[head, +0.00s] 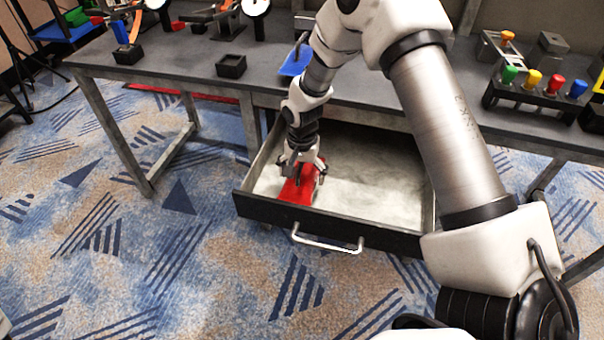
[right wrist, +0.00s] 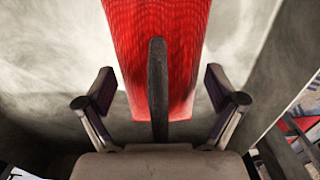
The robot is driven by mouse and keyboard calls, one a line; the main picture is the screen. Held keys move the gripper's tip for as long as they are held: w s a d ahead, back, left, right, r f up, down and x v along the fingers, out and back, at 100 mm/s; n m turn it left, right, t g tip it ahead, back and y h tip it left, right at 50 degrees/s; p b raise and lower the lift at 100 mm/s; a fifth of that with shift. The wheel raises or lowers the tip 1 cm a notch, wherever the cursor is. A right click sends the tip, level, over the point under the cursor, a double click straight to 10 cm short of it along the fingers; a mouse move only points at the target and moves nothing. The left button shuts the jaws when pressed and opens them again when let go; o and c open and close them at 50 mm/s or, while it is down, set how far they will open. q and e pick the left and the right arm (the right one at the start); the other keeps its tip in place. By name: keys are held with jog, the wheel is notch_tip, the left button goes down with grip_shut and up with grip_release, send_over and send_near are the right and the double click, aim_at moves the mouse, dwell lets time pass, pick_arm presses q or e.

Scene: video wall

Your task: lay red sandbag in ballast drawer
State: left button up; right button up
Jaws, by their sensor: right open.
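The red sandbag (head: 297,191) is inside the open ballast drawer (head: 335,238), near the drawer's left front corner. It also shows in the right wrist view (right wrist: 190,45), running away from the gripper above the drawer's pale floor. My right gripper (head: 302,165) is down in the drawer at the bag. Its fingers (right wrist: 158,95) stand apart on either side of the bag's near end, with visible gaps. The dark strap-like piece between them lies over the bag. Whether the bag's whole underside rests on the drawer floor is hard to tell. My left gripper is not in view.
The dark worktop (head: 190,62) lies above the drawer. A small black tray (head: 231,66), a blue piece (head: 295,62) and a rack with coloured knobs (head: 535,98) stand on it. The drawer's right part is empty. A silver handle (head: 327,243) is on its front.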

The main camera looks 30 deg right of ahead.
notch_tip(320, 180, up, 12)
jog(key=p, duration=0.3)
jog(key=shift+r, duration=0.2)
jog(key=shift+f, duration=0.1)
